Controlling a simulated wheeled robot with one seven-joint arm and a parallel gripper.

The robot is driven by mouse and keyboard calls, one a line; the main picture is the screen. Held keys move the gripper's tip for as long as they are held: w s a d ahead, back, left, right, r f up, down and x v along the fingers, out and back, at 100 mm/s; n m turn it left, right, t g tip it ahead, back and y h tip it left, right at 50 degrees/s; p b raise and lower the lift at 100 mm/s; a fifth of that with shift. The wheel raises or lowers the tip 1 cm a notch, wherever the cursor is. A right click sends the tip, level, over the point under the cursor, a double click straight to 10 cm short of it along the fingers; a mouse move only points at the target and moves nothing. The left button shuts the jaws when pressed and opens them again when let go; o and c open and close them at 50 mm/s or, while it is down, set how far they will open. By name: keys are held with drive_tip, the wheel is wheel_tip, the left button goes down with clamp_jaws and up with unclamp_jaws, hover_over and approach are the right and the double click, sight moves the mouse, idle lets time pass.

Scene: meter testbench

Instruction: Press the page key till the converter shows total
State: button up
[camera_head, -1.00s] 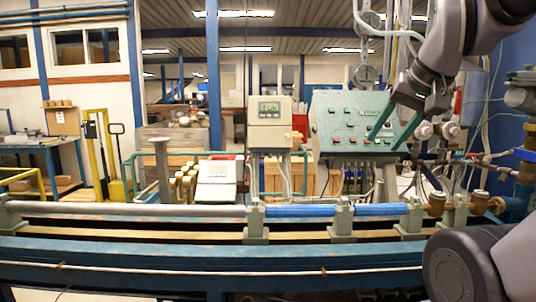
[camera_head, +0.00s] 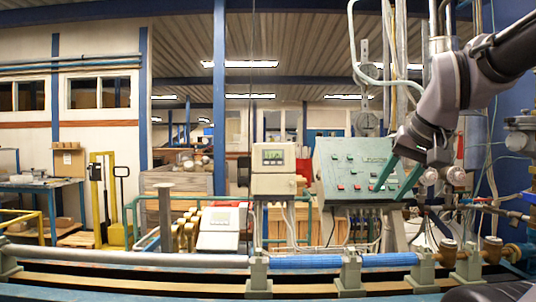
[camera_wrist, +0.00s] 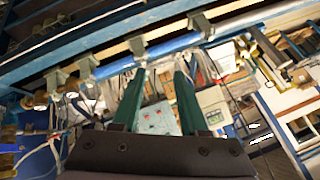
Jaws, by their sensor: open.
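A beige box with a small greenish display (camera_head: 273,157), which looks like the converter, stands on a post left of the green panel. Its digits are too small to read. It also shows in the wrist view (camera_wrist: 212,98), right of my fingers. I cannot make out a page key. My gripper (camera_head: 388,192) has two green fingers, apart and empty, in front of the right part of the green sloped panel (camera_head: 340,160). The fingers hide part of that panel. In the wrist view my gripper (camera_wrist: 160,74) also shows nothing between its fingertips.
The green panel carries several red and white buttons. A white device with a display (camera_head: 220,218) sits lower left. A blue pipe (camera_head: 305,262) on grey clamps runs across the front. Valves and pipes (camera_head: 520,145) crowd the right side.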

clamp_jaws()
idle(1.5)
